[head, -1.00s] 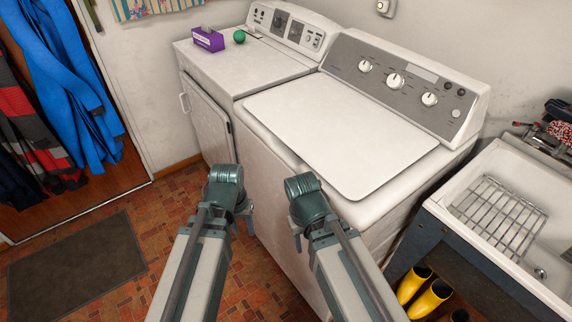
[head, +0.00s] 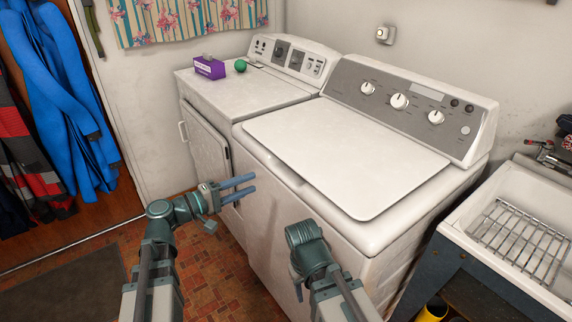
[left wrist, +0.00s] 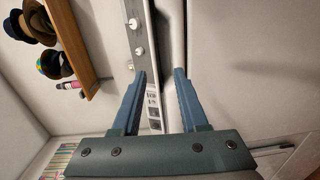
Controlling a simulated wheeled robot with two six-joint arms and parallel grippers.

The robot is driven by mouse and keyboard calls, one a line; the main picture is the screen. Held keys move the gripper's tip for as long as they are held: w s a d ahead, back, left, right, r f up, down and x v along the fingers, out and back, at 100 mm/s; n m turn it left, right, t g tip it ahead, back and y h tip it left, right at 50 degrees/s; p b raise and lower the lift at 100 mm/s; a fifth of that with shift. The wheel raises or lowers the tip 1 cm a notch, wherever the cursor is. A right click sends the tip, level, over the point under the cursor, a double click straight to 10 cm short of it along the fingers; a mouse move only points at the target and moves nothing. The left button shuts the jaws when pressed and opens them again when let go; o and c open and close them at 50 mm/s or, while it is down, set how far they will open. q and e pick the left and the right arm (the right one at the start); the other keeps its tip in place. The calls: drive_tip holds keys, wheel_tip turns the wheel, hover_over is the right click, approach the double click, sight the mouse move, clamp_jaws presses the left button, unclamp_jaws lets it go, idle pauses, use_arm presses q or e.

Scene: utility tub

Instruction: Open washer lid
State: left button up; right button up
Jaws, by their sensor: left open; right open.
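The washer (head: 310,230) is white, with a grey control panel (head: 400,98) and several knobs along its back. Its flat white lid (head: 345,155) is shut on top. My left gripper (head: 247,188) is in front of the washer, near its left front corner and below the lid's front edge, its blue fingers pointing right.
A white dryer (head: 210,130) stands left of the washer, with a purple box (head: 209,68) and a green ball (head: 240,66) on top. A sink (head: 545,205) with a wire rack (head: 520,238) is at right. Blue clothes (head: 65,90) hang at left.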

sight(286, 163)
use_arm(q)
drive_tip(key=shift+t, duration=0.3)
drive_tip(key=x, duration=0.9)
drive_tip(key=r+x, duration=0.1)
drive_tip(key=x, duration=0.3)
drive_tip(key=shift+w+d, duration=0.1)
drive_tip(key=shift+w, duration=0.25)
clamp_jaws()
idle(0.8)
